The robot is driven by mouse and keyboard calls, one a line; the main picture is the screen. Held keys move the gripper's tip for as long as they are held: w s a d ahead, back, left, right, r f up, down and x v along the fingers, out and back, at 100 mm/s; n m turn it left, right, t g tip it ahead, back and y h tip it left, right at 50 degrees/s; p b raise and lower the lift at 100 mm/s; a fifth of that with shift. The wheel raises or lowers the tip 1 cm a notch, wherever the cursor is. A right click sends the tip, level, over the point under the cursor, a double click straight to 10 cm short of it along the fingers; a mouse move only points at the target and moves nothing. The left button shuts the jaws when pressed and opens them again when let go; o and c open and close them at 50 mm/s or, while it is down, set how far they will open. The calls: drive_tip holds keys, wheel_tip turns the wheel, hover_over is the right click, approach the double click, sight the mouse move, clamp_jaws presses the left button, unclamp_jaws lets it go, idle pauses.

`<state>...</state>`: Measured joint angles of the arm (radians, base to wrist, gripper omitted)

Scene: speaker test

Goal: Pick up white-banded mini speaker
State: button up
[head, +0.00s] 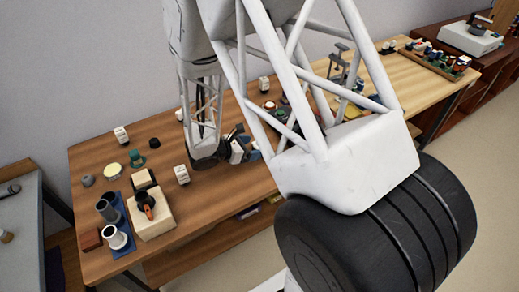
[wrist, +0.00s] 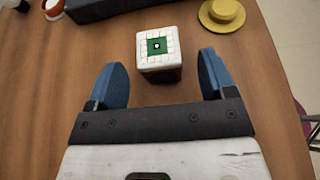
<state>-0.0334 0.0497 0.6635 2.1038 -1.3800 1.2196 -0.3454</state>
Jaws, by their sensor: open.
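In the wrist view, a small box-shaped object (wrist: 158,62) has a white tiled top around a green square with a dark centre, and a dark brown lower side. It may be the white-banded mini speaker; I cannot be sure. My gripper (wrist: 161,76) is open, with one blue finger on each side and the box ahead, roughly centred between the fingertips. No contact shows. In the head view my gripper (head: 240,148) is low over the wooden table, partly hidden by my arm. Small whitish boxes stand at the left (head: 121,134), near the front (head: 182,174) and at the back (head: 264,84).
The wooden table (head: 92,216) holds cups on a blue mat (head: 119,207), a pale block (head: 152,222) and a yellow disc (head: 113,169). In the wrist view, a yellow hat-shaped thing (wrist: 225,12) and a long dark case (wrist: 120,10) lie beyond the box. Bare wood surrounds the box.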

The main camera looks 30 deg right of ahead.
drive_tip(key=shift+d, duration=0.1)
drive_tip(key=shift+x, duration=2.55)
drive_tip(key=c, duration=1)
drive_tip(key=shift+c, duration=0.2)
drive_tip(key=shift+r, duration=1.8)
drive_tip(key=s+a, duration=0.2)
drive_tip(key=s, duration=0.3)
drive_tip(key=s+a+r, duration=0.1)
drive_tip(key=s, duration=0.4)
drive_tip(key=s+a, duration=0.2)
drive_tip(key=s, duration=0.3)
drive_tip(key=shift+a+r, duration=0.15)
drive_tip(key=shift+a, duration=0.15)
